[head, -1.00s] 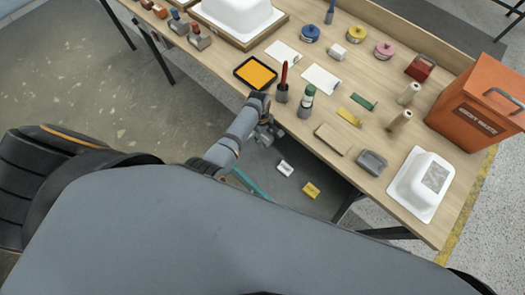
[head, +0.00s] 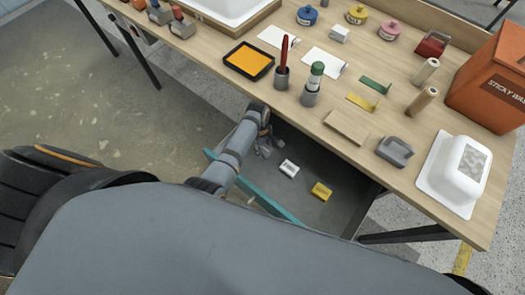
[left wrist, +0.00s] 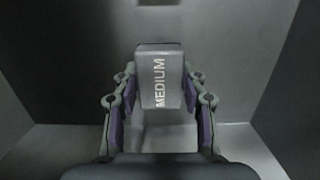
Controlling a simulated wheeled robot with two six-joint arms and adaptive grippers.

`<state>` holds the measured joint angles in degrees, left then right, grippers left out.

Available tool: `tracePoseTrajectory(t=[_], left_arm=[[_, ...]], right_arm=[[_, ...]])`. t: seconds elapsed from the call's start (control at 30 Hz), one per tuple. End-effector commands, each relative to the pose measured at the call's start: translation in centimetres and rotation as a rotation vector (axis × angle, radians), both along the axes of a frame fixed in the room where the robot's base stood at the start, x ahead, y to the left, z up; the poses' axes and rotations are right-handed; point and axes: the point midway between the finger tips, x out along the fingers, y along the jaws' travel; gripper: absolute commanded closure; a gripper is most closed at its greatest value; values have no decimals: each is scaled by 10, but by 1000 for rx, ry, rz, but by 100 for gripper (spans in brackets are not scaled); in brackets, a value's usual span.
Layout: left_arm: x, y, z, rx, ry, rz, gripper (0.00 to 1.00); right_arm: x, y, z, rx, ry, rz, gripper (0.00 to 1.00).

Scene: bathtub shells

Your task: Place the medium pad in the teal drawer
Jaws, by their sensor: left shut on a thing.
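The medium pad (left wrist: 160,80) is a grey block marked "MEDIUM" in the left wrist view. My left gripper (left wrist: 160,105) is shut on it, one finger on each side. In the head view my left gripper (head: 265,150) points down into the open teal drawer (head: 272,205), near its left end. Grey drawer walls surround the pad in the left wrist view; I cannot tell whether it touches the floor. The drawer also holds a white pad (head: 288,169) and a yellow pad (head: 321,191), to the right of the gripper. My right gripper is not in view.
The wooden table (head: 400,205) overhangs the drawer's far side. Near its front edge are an orange tray (head: 249,61), a grey holder with a red tool (head: 282,76), a green-topped bottle (head: 315,75), a sanding block (head: 395,151) and a white tub shell (head: 455,175).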

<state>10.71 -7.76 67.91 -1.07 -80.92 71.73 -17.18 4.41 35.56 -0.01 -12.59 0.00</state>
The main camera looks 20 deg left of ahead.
Motion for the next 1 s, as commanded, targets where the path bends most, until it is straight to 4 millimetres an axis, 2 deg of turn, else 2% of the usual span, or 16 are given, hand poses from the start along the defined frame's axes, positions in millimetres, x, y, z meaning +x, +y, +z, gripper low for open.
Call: tracePoseTrajectory(t=[0.03, 0.23, 0.47, 0.5, 0.63, 0.9, 1.0], left_arm=[[0, -1, -11, -1, 0, 1, 87], [0, -1, -7, 0, -1, 2, 87], [0, -1, -13, 0, 0, 2, 87], [0, -1, -13, 0, -1, 2, 53], [0, -1, -12, 0, 0, 2, 36], [0, -1, -13, 0, 0, 2, 35], [0, -1, -15, 0, -1, 2, 35]], right_arm=[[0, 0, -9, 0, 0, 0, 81], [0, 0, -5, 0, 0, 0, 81], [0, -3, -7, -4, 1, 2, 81], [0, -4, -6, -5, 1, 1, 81], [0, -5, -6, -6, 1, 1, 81], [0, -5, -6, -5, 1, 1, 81], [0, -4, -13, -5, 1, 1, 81]])
